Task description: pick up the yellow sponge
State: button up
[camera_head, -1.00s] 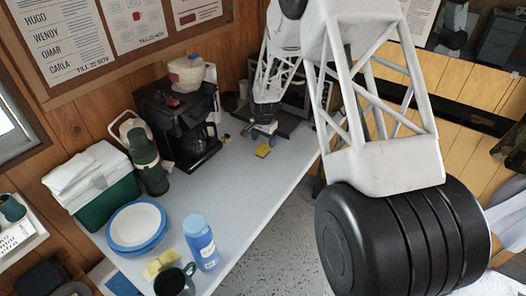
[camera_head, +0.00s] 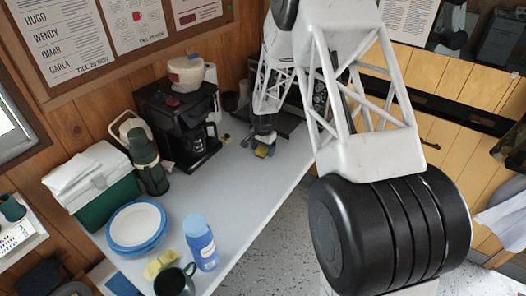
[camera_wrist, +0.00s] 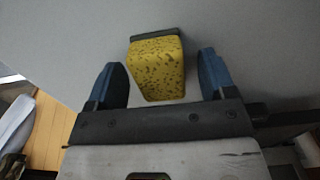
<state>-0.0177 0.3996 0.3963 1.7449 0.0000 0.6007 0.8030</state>
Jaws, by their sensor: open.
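The yellow sponge (camera_wrist: 157,70) lies on the grey table, with a dark layer along its far edge in the wrist view. My gripper (camera_wrist: 163,82) is open, with one blue fingertip on each side of the sponge. A gap shows between each finger and the sponge. In the head view, my gripper (camera_head: 260,146) is low at the table, and the sponge (camera_head: 262,152) is partly hidden by it.
A black coffee maker (camera_head: 180,125) stands left of my gripper. A blue bottle (camera_head: 200,243), a dark mug (camera_head: 176,281), plates (camera_head: 137,228) and a green cooler (camera_head: 100,200) are nearer the front. The table's middle is clear.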

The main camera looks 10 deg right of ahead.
jog(key=shift+c, duration=0.2)
jog(key=c, duration=0.9)
jog(key=shift+c, duration=0.2)
jog(key=shift+r, duration=0.15)
jog(key=shift+r, duration=0.7)
notch_tip(320, 180, up, 2)
jog(key=shift+r, duration=0.1)
jog(key=s, duration=1)
jog(key=s+r, duration=0.1)
jog(key=s, duration=0.5)
jog(key=shift+d+r, duration=0.1)
jog(key=shift+d, duration=0.05)
